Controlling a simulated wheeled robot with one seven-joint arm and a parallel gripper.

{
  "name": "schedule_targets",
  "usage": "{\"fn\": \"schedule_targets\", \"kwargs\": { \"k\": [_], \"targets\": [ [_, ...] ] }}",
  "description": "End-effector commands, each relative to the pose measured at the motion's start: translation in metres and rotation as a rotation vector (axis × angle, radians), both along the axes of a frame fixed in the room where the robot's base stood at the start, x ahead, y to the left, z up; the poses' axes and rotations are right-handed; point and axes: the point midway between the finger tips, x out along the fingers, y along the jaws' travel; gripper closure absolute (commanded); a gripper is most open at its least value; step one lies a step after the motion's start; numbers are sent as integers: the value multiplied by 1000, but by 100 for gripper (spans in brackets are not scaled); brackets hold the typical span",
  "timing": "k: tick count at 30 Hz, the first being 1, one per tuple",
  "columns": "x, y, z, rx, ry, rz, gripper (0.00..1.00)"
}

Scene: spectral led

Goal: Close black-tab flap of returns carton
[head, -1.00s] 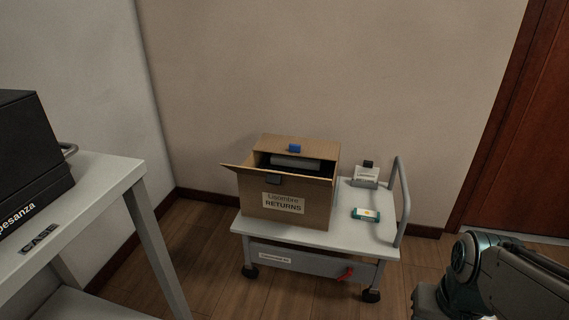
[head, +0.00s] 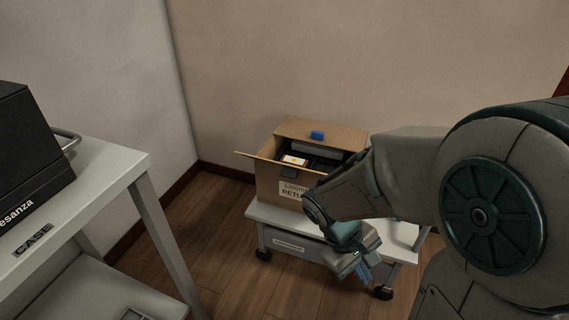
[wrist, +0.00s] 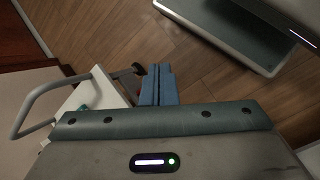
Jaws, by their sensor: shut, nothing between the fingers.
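The returns carton (head: 268,183) stands on a small trolley, its top open. A back flap with a blue tab (head: 317,135) stands raised behind the opening. Inside, dark items and a white and orange one (head: 294,160) show. My gripper (head: 365,275) is in front of the trolley, low and right of the carton, apart from it. Its blue fingers (wrist: 158,86) are together and empty in the wrist view. My arm hides the carton's right part.
The trolley (head: 262,213) has wheels; its handle (wrist: 40,100) shows in the wrist view. A grey table (head: 105,180) with a black case (head: 30,150) stands at the left. Wooden floor (head: 215,245) lies clear between table and trolley. A wall is close behind the carton.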

Motion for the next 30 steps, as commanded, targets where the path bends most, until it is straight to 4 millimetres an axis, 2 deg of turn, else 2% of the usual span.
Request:
{"fn": "schedule_targets", "kwargs": {
  "k": [7,11,17,21,25,30],
  "targets": [
    [35,14,-3,-377,162,455,100],
    [59,33,-2,-587,203,698,100],
    [93,87,-1,-923,213,1086,100],
    [108,136,-3,-1145,186,1337,100],
    [111,176,-7,-1301,151,1516,100],
    [110,206,-13,-1409,119,1640,100]
  ]
}}
